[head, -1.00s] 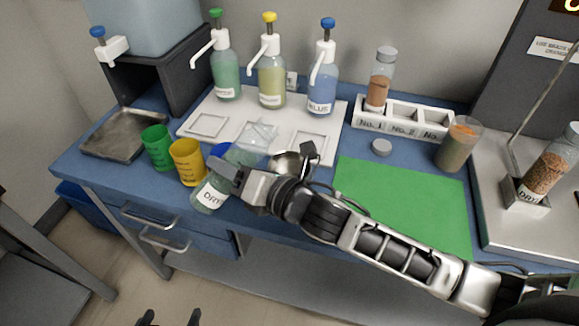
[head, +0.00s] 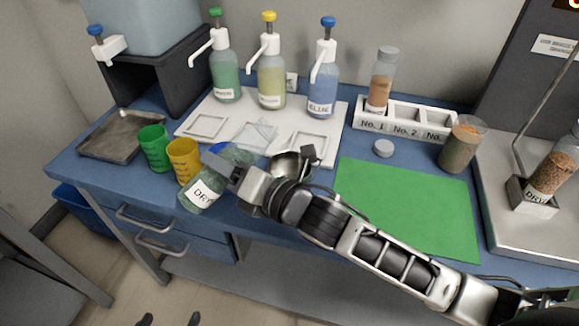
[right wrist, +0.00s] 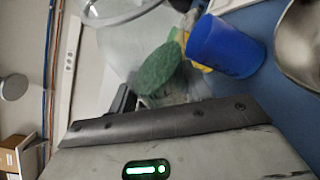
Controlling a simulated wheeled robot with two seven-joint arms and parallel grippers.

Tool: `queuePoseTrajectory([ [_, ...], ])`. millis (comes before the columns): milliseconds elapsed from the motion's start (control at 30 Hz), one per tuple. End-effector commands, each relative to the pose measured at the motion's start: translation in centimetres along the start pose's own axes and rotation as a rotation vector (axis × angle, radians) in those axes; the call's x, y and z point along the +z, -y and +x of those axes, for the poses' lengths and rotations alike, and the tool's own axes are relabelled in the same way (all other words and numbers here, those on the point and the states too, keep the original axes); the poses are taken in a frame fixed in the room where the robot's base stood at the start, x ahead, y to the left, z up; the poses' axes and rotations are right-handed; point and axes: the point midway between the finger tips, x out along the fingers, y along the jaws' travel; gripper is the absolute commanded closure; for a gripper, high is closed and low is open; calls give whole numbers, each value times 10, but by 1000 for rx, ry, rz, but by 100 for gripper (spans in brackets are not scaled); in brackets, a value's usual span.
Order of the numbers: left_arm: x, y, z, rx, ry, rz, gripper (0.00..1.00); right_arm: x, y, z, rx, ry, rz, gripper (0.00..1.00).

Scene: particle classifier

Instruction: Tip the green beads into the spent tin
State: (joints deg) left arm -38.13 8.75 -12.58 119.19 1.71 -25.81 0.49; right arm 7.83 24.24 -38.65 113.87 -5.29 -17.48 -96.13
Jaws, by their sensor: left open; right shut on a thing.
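My right gripper (head: 232,174) is shut on a clear jar (head: 190,203) with a DRY label, tilted in front of the coloured cups. Green beads show in the jar in the right wrist view (right wrist: 160,68). A shiny metal bowl (head: 290,162) sits just behind my right gripper, partly hidden by it; it also shows in the right wrist view (right wrist: 302,42). I cannot read any label that marks a spent tin. My left gripper (head: 170,319) shows only as two dark, parted fingertips at the bottom edge, empty and away from the table.
Green (head: 154,148) and yellow (head: 183,161) cups stand left of the jar; a blue cup (right wrist: 226,43) is close to it. A metal tray (head: 108,150) lies under the tank spout. Pump bottles (head: 272,80) stand behind. The green mat (head: 405,205) is clear.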

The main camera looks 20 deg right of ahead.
Motion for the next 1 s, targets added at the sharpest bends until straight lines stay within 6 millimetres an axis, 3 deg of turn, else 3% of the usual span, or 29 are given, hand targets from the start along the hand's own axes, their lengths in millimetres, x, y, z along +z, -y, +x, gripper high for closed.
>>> queuePoseTrajectory([
  [1000, 7, -4, 11, 19, -40, -54, 26, -9, 5, 2, 55, 32, 124, 82],
])
